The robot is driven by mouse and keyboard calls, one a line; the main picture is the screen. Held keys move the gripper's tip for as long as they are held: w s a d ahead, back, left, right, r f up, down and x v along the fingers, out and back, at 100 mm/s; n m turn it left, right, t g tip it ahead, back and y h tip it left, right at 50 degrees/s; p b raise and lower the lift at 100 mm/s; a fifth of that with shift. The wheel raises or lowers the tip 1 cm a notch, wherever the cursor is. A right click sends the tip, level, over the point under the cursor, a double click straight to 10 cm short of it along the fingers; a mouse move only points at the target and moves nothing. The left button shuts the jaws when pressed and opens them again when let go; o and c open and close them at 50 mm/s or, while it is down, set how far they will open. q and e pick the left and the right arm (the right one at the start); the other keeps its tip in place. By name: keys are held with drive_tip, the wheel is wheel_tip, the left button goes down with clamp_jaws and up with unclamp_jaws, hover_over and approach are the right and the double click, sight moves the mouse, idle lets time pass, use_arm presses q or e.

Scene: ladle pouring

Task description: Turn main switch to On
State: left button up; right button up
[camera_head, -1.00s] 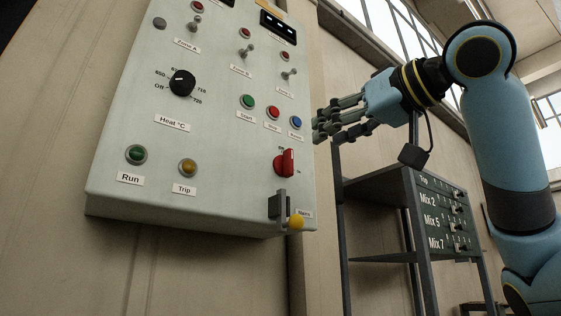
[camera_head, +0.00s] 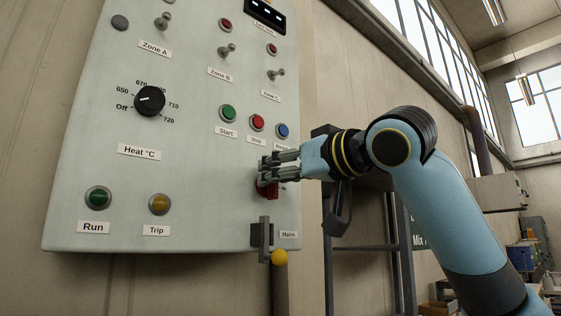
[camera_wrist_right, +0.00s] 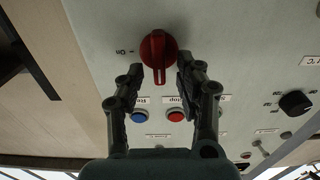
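The red rotary switch (camera_head: 267,190) is on the lower right of the pale panel, mostly behind my right gripper in the head view. In the right wrist view the red switch (camera_wrist_right: 157,48) shows clearly, its handle pointing down toward the buttons, with the On mark to its left. My right gripper (camera_head: 264,170) is at the switch. In the wrist view the fingers of my right gripper (camera_wrist_right: 162,69) are apart, one on each side of the handle; a gap shows at the left finger, and contact at the right finger is unclear. My left gripper is not in view.
Start, Stop (camera_head: 257,122) and Reset buttons sit just above the switch. A lever with a yellow ball (camera_head: 279,257) sticks out below, beside the Mains label (camera_head: 288,234). The heat dial (camera_head: 149,101) is to the left. A dark rack (camera_head: 372,248) stands right of the panel.

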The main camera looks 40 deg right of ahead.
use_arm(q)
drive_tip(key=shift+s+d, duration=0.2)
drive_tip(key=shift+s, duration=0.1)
use_arm(e)
drive_tip(key=shift+c, duration=0.2)
clamp_jaws()
drive_tip(key=shift+d+m, duration=0.1)
drive_tip(key=shift+m, duration=0.3)
use_arm(q)
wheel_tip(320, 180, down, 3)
drive_tip(key=b, duration=0.3)
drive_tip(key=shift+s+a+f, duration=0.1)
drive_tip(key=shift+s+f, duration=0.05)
use_arm(e)
drive_tip(key=m, duration=0.5)
drive_tip(key=d+f+m, duration=0.1)
drive_tip(key=m, duration=1.1)
drive_tip(key=shift+w+d+f, duration=0.1)
drive_tip(key=shift+d+f, duration=0.05)
drive_tip(key=shift+f, duration=0.05)
drive_tip(key=shift+m, duration=0.3)
